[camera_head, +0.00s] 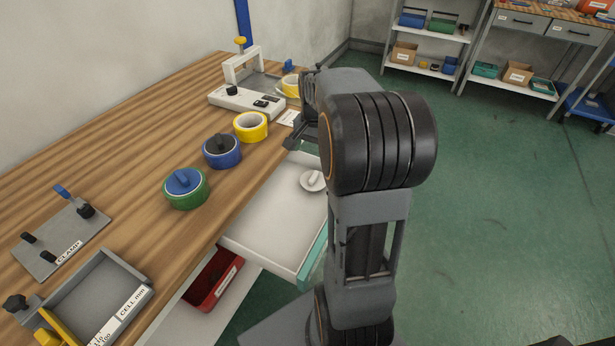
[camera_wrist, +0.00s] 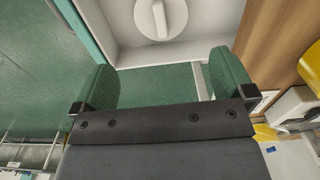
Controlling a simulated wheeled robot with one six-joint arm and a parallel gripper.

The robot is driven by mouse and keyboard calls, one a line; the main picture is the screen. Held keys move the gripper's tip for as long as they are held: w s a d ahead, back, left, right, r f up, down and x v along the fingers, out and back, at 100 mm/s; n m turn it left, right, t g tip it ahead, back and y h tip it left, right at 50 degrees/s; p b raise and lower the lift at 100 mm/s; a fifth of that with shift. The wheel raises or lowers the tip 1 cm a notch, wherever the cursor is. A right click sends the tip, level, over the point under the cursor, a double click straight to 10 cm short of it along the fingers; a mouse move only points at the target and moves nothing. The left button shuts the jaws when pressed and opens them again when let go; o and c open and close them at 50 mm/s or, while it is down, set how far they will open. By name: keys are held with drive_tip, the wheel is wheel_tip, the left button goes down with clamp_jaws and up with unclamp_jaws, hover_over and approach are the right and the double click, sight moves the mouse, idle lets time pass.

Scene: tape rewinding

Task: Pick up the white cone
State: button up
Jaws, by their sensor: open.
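The white cone (camera_head: 312,181) is a small white round piece with a raised middle part. It lies in the open white drawer (camera_head: 262,232), near the drawer's right side in the head view. In the wrist view the cone (camera_wrist: 176,30) is at the top centre, cut by the frame edge, beyond my fingertips. My gripper (camera_wrist: 164,78) is open, with its two green-padded fingers wide apart and nothing between them. In the head view my arm hides much of the gripper, which is above and beyond the cone, apart from it.
A green roll (camera_head: 186,194), a blue roll (camera_head: 222,154) and a yellow tape roll (camera_head: 251,126) stand on the wooden table (camera_head: 120,150). A white machine (camera_head: 240,98) stands at the back. A red bin (camera_head: 212,280) is in a lower drawer. Open green floor (camera_head: 480,200) lies to the right.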

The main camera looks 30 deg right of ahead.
sight(314, 176)
wheel_tip(314, 176, down, 8)
drive_tip(key=shift+a+r+b, duration=0.1)
drive_tip(key=shift+r+b, duration=0.1)
drive_tip(key=shift+b, duration=0.6)
drive_tip(key=shift+w+d+f+b, duration=0.1)
drive_tip(key=shift+f+b, duration=0.35)
drive_tip(key=shift+f, duration=0.95)
drive_tip(key=shift+d+f+b, duration=0.1)
drive_tip(key=shift+f+b, duration=0.35)
drive_tip(key=shift+f, duration=0.9)
drive_tip(key=shift+c, duration=0.5)
drive_tip(key=c, duration=0.6)
drive_tip(key=shift+o, duration=0.2)
drive_tip(key=shift+r, duration=0.15)
